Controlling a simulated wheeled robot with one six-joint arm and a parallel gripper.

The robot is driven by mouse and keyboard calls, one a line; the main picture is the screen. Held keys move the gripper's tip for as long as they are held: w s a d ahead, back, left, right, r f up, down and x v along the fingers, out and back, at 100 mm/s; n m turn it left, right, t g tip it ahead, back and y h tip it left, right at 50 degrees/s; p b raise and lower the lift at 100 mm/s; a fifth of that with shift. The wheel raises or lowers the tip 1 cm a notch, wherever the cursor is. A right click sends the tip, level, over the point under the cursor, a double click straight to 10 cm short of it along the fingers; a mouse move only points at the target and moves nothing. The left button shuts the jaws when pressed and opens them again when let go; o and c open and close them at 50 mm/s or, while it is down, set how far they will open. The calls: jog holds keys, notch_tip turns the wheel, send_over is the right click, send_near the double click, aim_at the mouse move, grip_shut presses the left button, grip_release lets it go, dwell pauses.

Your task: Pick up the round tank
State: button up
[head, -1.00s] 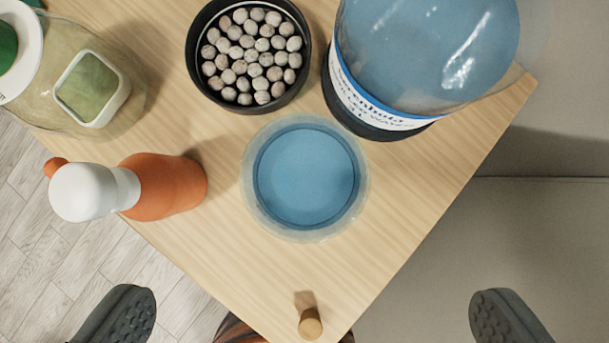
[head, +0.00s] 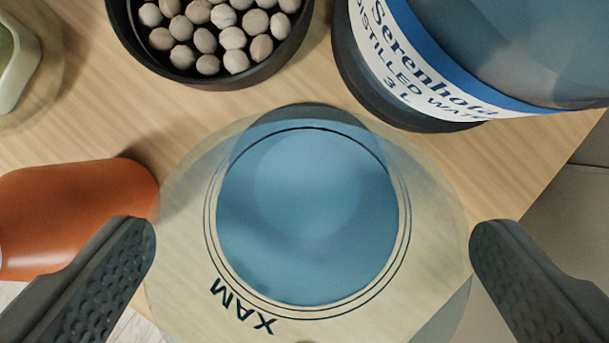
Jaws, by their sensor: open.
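The round tank (head: 310,220) is a clear, pale-walled vessel with a blue round area in its middle, dark ring lines and the letters MAX. I see it from above on the wooden table, in the middle of the view. My gripper (head: 312,235) is open, with one dark ridged finger at the tank's left edge and the other at its right edge. Nothing is clamped. I cannot tell whether either finger touches the wall. The tank's near edge runs toward the bottom of the view.
A blue bottle labelled distilled water (head: 430,70) stands close behind on the right. A dark bowl of round pebbles (head: 215,35) stands behind on the left. An orange bottle (head: 75,205) lies beside the left finger. The table's (head: 85,130) edge shows at right.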

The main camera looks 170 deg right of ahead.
jog(key=x, duration=0.3)
jog(key=shift+w+a+f, duration=0.1)
jog(key=shift+a+f, duration=0.05)
jog(key=shift+f, duration=0.05)
jog(key=shift+c, duration=0.4)
